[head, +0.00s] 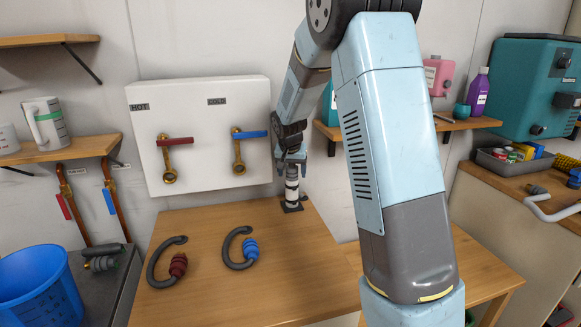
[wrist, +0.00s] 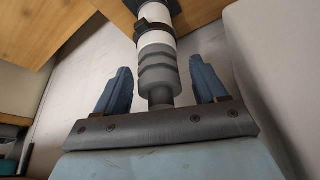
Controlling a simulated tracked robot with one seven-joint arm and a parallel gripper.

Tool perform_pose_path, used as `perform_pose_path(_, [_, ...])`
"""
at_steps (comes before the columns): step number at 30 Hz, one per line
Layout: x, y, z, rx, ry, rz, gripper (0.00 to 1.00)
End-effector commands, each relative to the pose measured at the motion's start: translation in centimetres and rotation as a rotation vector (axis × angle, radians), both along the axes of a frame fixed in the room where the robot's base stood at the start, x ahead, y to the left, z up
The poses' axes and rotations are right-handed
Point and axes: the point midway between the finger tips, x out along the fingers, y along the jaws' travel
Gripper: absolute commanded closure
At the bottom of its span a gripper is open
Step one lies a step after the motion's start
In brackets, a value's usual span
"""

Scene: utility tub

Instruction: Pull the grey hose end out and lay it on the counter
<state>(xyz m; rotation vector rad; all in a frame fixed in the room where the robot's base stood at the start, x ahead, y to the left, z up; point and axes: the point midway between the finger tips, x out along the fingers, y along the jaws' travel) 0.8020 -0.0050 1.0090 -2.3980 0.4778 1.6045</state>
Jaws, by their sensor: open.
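The grey hose end (wrist: 158,72) is a ribbed grey fitting in line with a white upright tube (wrist: 157,38). The tube has a dark band and stands on a black base plate (head: 292,206) on the wooden counter (head: 250,285), near its back edge. My gripper (head: 291,160) is over it, pointing down. In the wrist view my gripper (wrist: 160,88) is open, with one blue finger on each side of the grey hose end and visible gaps between. In the head view the fingers partly hide the grey hose end.
A hose with a red end (head: 179,265) and a hose with a blue end (head: 250,249) lie on the counter. A white panel (head: 205,100) with red and blue valve levers is close behind. The counter's front middle is clear.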

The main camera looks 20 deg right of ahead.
Motion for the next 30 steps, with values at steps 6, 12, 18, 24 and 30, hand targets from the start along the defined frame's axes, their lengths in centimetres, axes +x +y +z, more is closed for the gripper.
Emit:
perform_pose_path(6, [0.04, -0.03, -0.07, 0.0, 0.0, 0.0, 0.29])
perform_pose_path(12, [0.03, -0.04, -0.05, 0.0, -0.001, 0.0, 0.43])
perform_pose_path(18, [0.04, -0.05, -0.04, 0.0, -0.001, 0.0, 0.62])
perform_pose_path(24, [0.03, -0.05, -0.03, 0.0, -0.001, 0.0, 0.82])
perform_pose_path(30, [0.04, -0.04, 0.06, 0.0, -0.001, 0.0, 0.87])
